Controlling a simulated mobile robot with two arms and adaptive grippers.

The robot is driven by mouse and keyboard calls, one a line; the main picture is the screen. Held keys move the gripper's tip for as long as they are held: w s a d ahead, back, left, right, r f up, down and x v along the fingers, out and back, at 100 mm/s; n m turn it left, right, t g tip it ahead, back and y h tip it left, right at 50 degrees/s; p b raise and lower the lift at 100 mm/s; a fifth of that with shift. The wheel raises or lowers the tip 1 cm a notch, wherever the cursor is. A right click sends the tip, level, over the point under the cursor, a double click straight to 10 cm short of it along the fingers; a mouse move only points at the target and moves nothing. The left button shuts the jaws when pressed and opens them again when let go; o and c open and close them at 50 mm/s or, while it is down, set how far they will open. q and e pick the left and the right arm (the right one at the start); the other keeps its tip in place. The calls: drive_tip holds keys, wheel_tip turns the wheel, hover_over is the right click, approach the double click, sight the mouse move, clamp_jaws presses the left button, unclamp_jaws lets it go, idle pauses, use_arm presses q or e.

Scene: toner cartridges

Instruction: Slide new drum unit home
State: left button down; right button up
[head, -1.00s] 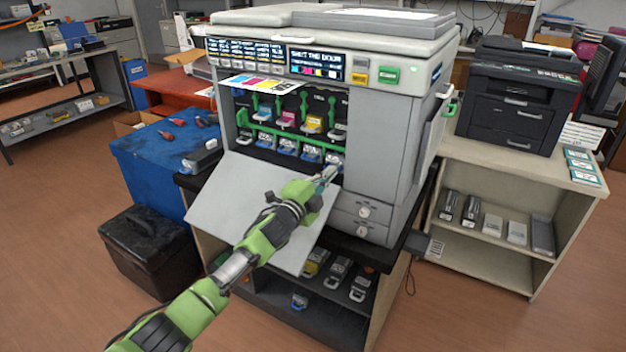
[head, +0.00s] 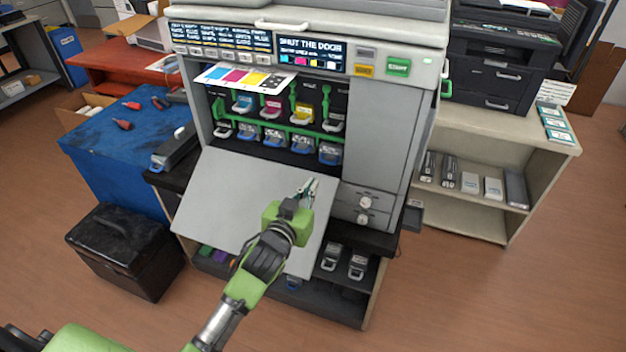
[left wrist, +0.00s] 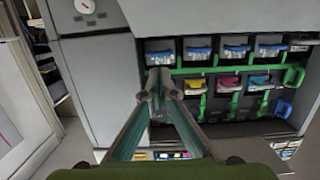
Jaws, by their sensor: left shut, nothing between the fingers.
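The large printer stands with its grey front door (head: 255,205) folded down. Inside, a lower row of drum units with blue handles sits side by side, the rightmost drum unit (head: 330,152) at the right end. Toner cartridges, among them a magenta one (head: 271,107) and a yellow one (head: 303,114), sit above, with a green bar (head: 265,127) between the rows. My left gripper (head: 309,187) is shut and empty, over the open door and apart from the drum row. In the left wrist view its fingertips (left wrist: 160,84) meet, and the drum units (left wrist: 235,48) show upside down. My right gripper is not in view.
The printer's screen (head: 310,52) reads "SHUT THE DOOR". A black case (head: 125,240) is on the floor. A shelf with cartridges (head: 470,182) stands right.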

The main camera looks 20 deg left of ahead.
sight(327, 163)
use_arm(q)
drive_tip(key=w+b, duration=0.1)
drive_tip(key=w+f+b, duration=0.1)
drive_tip(key=w, duration=0.1)
drive_tip(key=shift+w+d, duration=0.15)
drive_tip(key=shift+w, duration=0.05)
drive_tip(key=w+b, duration=0.1)
drive_tip(key=w, duration=0.2)
drive_tip(key=shift+w+f, duration=0.1)
drive_tip(key=shift+w+b, duration=0.3)
drive_tip(key=shift+w, duration=0.3)
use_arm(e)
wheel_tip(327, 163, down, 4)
use_arm(q)
drive_tip(key=shift+w, duration=0.1)
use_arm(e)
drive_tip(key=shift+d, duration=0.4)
use_arm(q)
drive_tip(key=shift+w, duration=0.1)
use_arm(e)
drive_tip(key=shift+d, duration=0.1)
use_arm(q)
drive_tip(key=shift+w, duration=0.15)
drive_tip(key=shift+w+d+b, duration=0.1)
drive_tip(key=shift+w+b, duration=0.2)
drive_tip(key=shift+w, duration=0.2)
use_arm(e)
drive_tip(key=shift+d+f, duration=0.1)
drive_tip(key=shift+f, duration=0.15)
